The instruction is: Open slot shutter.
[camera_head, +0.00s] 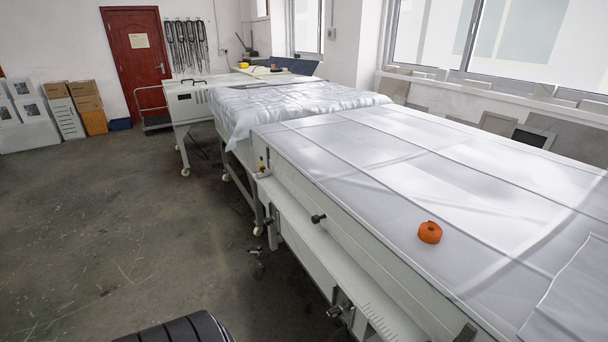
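The plate processor (440,170) is a long pale machine running from the lower right toward the back, with a light grey sheet-like top. Its near side has a long white ledge (300,240) and a side panel (350,225). A small black knob (318,218) sticks out from this side. Dark fittings (340,311) sit lower down near a slatted vent (382,322). I cannot tell which part is the slot shutter, or whether it is open or shut. Neither of my grippers is in view.
An orange roll (429,232) lies on the machine's top. A wrinkled plastic cover (290,98) drapes the section behind. Open concrete floor (110,220) lies left of the machine. Boxes (85,95) and a red door (138,58) stand at the back left.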

